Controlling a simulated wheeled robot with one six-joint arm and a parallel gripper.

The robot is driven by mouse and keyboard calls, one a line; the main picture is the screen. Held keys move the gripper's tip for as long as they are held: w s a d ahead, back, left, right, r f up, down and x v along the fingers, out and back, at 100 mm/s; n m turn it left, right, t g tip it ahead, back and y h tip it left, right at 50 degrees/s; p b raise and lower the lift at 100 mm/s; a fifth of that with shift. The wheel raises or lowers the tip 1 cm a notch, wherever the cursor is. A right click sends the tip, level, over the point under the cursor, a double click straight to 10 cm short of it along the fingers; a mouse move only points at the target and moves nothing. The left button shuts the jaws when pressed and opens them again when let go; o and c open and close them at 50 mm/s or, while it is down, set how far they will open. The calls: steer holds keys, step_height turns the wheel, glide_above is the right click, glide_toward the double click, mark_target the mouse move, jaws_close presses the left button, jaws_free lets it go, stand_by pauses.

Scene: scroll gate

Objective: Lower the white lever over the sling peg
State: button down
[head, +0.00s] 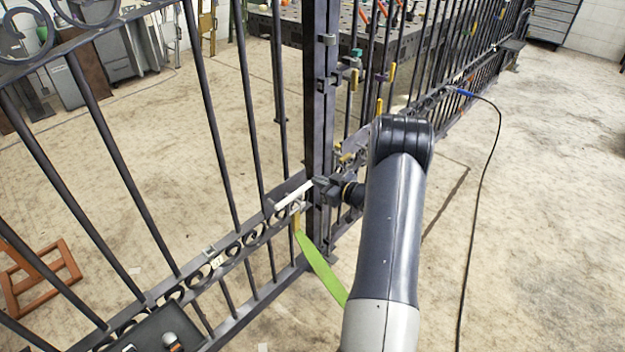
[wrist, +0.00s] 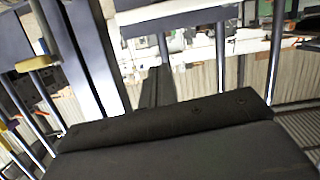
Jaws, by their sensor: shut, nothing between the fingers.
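The white lever (head: 292,195) is in the head view, low on the gate beside the dark upright post. It is tilted, its left end lower than its right end. A green sling (head: 320,268) hangs from a small yellowish peg (head: 296,219) just below the lever. My gripper (head: 319,187) is shut and empty at the lever's right end, in front of the post. I cannot tell whether it touches the lever. In the wrist view a dark flat surface fills the lower part, and I cannot make out the lever, peg or sling there.
The dark post (head: 319,110) and several gate bars (head: 215,140) stand close around my gripper. A scrolled rail (head: 215,262) runs below. A black cable (head: 482,190) lies on the floor at right, which is mostly clear. An orange wooden frame (head: 42,285) stands at lower left.

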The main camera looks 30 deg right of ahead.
steer(key=v, duration=0.5)
steer(key=shift+d, duration=0.1)
stand_by(0.4)
